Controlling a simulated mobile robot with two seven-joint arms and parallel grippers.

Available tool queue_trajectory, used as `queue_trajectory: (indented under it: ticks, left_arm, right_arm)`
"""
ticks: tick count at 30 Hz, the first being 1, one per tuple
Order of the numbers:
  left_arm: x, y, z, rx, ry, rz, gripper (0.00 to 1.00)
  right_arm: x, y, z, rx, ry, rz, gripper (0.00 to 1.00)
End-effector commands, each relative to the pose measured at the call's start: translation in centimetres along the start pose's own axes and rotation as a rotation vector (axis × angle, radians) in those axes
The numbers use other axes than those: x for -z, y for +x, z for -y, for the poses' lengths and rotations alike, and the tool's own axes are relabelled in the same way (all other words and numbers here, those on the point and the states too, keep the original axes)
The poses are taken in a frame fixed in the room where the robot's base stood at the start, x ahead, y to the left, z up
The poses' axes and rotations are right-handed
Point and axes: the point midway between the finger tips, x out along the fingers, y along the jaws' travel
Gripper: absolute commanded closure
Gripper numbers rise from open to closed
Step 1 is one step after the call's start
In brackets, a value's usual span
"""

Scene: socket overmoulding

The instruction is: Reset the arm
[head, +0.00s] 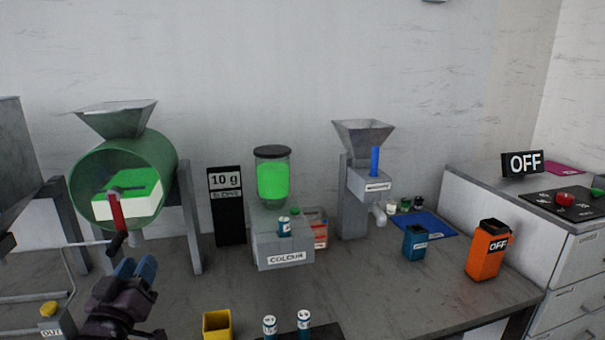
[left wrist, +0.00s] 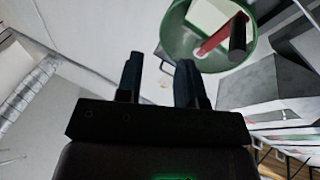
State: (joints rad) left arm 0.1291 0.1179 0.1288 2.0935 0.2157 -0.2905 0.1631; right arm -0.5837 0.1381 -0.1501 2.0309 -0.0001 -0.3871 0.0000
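My left gripper (head: 136,268) is at the lower left of the head view, in front of and below the green drum. In the left wrist view its two dark fingers (left wrist: 160,80) stand apart with nothing visible between them. The green drum (head: 160,155) holds a white block with a green top (head: 130,193). A crank with a red arm and a dark handle (head: 116,212) sits at the drum's front. The red arm also shows in the left wrist view (left wrist: 222,35), beyond the fingertips and apart from them. My right gripper is not in view.
The grey bench (head: 370,285) carries a colour unit (head: 283,250), a hopper machine (head: 352,190), an orange box (head: 487,250), a blue container (head: 414,242) and a yellow cup (head: 217,325). Two small labelled jars (head: 287,324) stand at the front. The right-centre bench is mostly clear.

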Motion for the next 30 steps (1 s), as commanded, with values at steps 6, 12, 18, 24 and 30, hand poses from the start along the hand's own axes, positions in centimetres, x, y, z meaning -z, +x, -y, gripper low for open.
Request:
queue_trajectory:
  ticks: [6, 12, 18, 24, 30]
  left_arm:
    - [-11.4, -8.2, 1.2, 0.027, 0.239, 0.313, 0.65]
    - [-19.1, -17.8, 2.0, 0.027, 0.333, 0.562, 0.65]
    - [-23.6, -27.8, 2.1, 0.034, 0.330, 0.757, 0.65]
    - [-24.8, -33.5, 2.8, 0.059, 0.318, 0.856, 0.65]
    - [-24.9, -34.6, 3.0, 0.067, 0.316, 0.875, 0.65]
  right_arm:
    - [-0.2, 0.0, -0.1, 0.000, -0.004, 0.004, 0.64]
    - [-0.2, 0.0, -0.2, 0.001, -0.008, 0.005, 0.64]
    - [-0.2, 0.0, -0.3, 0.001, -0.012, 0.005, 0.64]
    - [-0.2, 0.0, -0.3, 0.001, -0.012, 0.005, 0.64]
    - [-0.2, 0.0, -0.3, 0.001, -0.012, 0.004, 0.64]
